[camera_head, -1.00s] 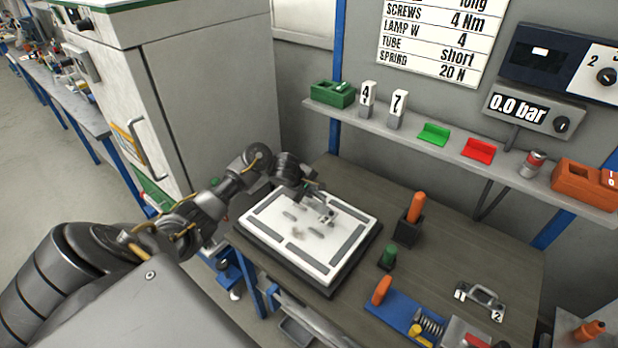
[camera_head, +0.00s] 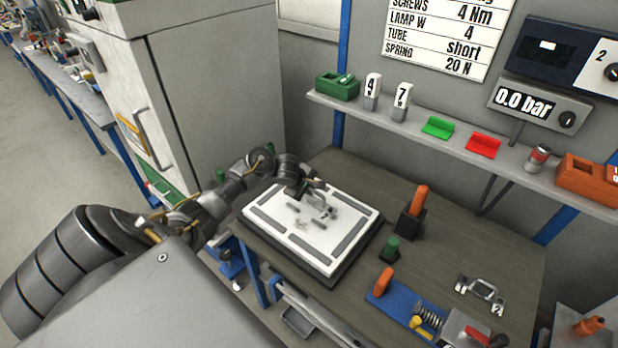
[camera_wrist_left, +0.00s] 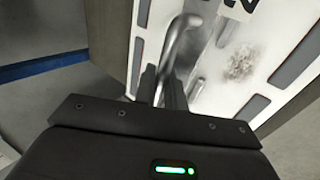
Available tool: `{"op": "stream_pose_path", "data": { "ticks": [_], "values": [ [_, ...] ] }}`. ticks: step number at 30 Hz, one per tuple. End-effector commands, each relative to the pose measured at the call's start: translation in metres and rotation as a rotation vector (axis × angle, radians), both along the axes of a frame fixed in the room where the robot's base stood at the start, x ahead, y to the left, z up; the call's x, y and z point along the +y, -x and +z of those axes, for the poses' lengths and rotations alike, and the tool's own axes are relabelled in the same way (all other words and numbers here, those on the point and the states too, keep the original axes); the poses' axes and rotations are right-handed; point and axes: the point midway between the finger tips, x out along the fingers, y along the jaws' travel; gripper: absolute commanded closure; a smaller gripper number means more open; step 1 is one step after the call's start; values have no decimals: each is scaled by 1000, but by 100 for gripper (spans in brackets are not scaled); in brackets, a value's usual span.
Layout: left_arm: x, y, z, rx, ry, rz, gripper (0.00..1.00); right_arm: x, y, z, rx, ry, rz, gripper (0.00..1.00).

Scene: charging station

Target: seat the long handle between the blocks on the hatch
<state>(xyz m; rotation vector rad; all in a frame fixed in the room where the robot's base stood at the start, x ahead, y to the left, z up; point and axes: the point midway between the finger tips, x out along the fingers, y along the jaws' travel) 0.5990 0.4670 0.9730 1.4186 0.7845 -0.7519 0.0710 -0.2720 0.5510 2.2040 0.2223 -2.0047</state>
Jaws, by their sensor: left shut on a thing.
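The hatch is a white panel (camera_head: 277,236) with grey strips, lying on a dark base on the workbench; it also shows in the wrist view (camera_wrist_left: 208,102). My left gripper (camera_head: 305,194) is over the far part of the hatch. In the wrist view its fingers (camera_wrist_left: 165,90) are shut on a bent grey metal handle (camera_wrist_left: 182,35), which stands out against the white panel. Small grey pieces (camera_head: 301,224) show on the middle of the panel; I cannot tell which are blocks. Whether the handle touches the panel is unclear. My right gripper is out of view.
Another handle marked 1 and 2 (camera_head: 480,292) lies on the bench at the right. An orange-topped holder (camera_head: 412,222), a green-topped piece (camera_head: 390,250) and a blue tray (camera_head: 392,312) stand right of the hatch. A shelf (camera_head: 450,150) runs behind. A cabinet (camera_head: 215,90) stands left.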

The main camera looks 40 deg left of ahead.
Motion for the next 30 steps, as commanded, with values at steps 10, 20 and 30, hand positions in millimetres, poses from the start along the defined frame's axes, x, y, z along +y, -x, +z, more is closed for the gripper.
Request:
{"op": "stream_pose_path", "data": {
  "ticks": [10, 20, 30],
  "values": [
    [0, -1, -24, -2, 1, 0, 100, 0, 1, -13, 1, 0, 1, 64],
    [0, -1, -27, -2, 1, 1, 100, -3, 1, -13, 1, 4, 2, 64],
    [0, -1, -27, -2, 1, 1, 100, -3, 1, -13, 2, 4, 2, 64]
  ]
}}
